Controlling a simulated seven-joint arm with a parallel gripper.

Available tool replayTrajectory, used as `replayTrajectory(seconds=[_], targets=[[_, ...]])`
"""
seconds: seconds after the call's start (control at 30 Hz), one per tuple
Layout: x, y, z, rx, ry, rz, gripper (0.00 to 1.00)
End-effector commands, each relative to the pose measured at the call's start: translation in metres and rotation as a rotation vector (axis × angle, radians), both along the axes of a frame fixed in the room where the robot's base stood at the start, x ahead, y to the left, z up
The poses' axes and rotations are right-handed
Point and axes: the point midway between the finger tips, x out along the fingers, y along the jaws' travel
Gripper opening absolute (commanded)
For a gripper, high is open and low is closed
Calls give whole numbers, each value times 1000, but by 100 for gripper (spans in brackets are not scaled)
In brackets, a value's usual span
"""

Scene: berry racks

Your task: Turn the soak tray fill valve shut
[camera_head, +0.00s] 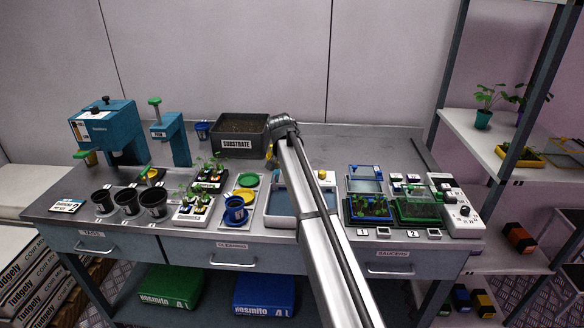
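A shallow white tray with a blue inside (278,219) sits at the middle of the bench, and it looks like the soak tray. My arm crosses in front of it and hides much of it. A small yellow knob (322,174) shows just right of my arm, by the tray's back. It may be the fill valve, but its setting is too small to read. Another small yellow part (270,152) shows left of my arm's far end, partly hidden.
Left stand a teal machine (102,132), a teal post device (170,133) and black pots (127,201). A substrate bin (238,134) is behind the tray. Seedling trays (368,208) and a white control box (461,213) stand right. The back right bench is clear.

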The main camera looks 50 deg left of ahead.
Motion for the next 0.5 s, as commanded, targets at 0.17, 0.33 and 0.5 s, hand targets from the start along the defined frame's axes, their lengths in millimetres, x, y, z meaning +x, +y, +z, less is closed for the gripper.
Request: replayTrajectory(seconds=[0.17,0.33,0.5], targets=[[0,-1,0,-1,-1,-5,4],[0,0,0,-1,-1,-4,4],[0,-1,0,-1,0,-4,49]])
